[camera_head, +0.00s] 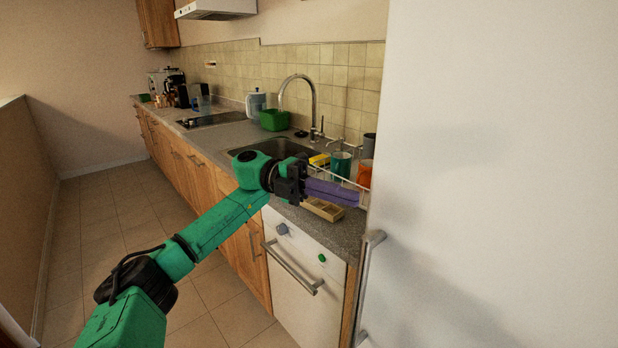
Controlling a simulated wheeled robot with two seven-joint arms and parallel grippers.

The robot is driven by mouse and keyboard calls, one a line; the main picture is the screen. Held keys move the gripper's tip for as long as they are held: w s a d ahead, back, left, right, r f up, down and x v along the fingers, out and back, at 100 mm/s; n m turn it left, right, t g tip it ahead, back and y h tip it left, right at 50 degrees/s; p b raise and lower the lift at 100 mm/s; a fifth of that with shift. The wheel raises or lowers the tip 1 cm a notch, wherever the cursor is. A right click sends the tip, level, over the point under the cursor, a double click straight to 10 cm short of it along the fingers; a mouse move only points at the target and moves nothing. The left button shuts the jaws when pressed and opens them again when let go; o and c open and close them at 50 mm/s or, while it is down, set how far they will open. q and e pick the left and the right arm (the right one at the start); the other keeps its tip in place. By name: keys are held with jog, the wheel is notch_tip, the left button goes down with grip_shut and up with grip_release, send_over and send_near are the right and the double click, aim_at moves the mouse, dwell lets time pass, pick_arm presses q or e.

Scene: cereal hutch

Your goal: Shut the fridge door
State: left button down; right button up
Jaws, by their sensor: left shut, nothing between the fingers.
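The fridge door (500,170) is a large plain white panel that fills the right side of the head view. Its long metal handle (364,285) runs upright along the panel's left edge. The frame does not show clearly how far the door stands open. My left gripper (361,198) has purple fingers. It is shut and empty, with its tips pointing right, close to the door's left edge above the handle. I cannot tell whether the tips touch the door. My right gripper is not in view.
A grey counter (342,228) with a sink (270,149) runs along the wall behind my left arm. A wooden tray (322,209), cups and a green tub (274,120) stand on it. A white dishwasher (305,300) is below. The tiled floor (115,215) at left is clear.

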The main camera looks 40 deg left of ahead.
pick_arm(q)
jog(key=w+a, duration=0.4)
jog(key=a, duration=0.4)
jog(key=shift+w+a, duration=0.3)
jog(key=shift+a, duration=0.05)
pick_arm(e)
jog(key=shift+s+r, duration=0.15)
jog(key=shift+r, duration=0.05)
